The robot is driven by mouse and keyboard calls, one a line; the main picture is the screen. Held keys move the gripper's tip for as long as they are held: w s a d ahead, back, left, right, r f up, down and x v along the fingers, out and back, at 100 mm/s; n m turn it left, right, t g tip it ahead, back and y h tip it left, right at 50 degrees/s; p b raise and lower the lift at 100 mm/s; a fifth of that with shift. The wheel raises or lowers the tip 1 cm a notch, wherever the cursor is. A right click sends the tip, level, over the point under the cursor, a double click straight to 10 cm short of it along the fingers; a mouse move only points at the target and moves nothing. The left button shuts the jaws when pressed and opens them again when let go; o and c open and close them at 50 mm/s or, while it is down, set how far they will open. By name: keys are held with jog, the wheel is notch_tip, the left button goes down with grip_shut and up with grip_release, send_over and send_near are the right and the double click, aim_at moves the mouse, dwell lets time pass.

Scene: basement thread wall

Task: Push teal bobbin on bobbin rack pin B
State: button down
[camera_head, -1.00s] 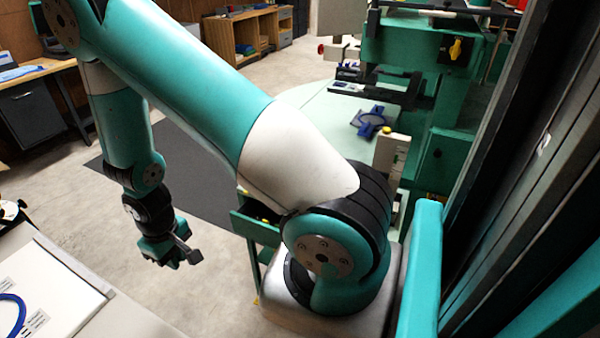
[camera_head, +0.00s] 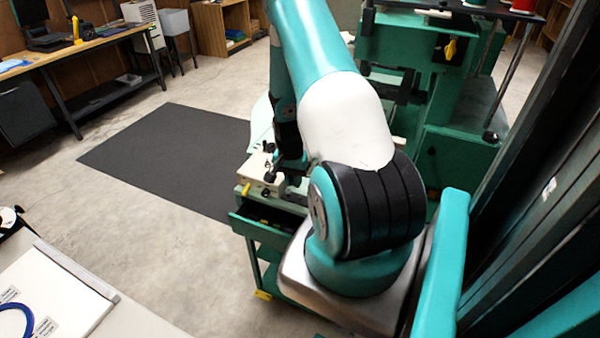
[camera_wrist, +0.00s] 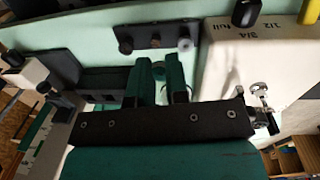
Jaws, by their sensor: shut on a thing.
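My gripper (camera_wrist: 162,72) is in the lower middle of the wrist view, its two teal fingers pointing up the picture with a narrow gap between them. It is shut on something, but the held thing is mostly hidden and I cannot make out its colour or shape. A dark plate with several short round pegs (camera_wrist: 155,40), which looks like the bobbin rack, lies just beyond the fingertips. I cannot read any pin letters, nor tell whether the held thing touches a pin. In the head view my arm hides the fingers and the rack.
A cream box marked with fill levels (camera_wrist: 250,60) stands right of the fingers, with a black and a yellow knob. A dark bracket (camera_wrist: 100,80) is close on their left. In the head view, a cream block (camera_head: 262,172) sits by an open drawer (camera_head: 268,222).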

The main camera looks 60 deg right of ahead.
aim_at(300, 196)
jog(key=shift+s+d+m, duration=0.4)
jog(key=shift+s+d, duration=0.2)
jog(key=shift+d, duration=0.05)
jog(key=shift+f+b, duration=2)
jog(key=shift+f, duration=0.7)
jog(key=shift+s+a+f, duration=0.1)
jog(key=shift+a+f, duration=0.05)
jog(key=c, duration=1.2)
grip_release()
jog(key=shift+s, duration=0.1)
jog(key=shift+o, duration=0.8)
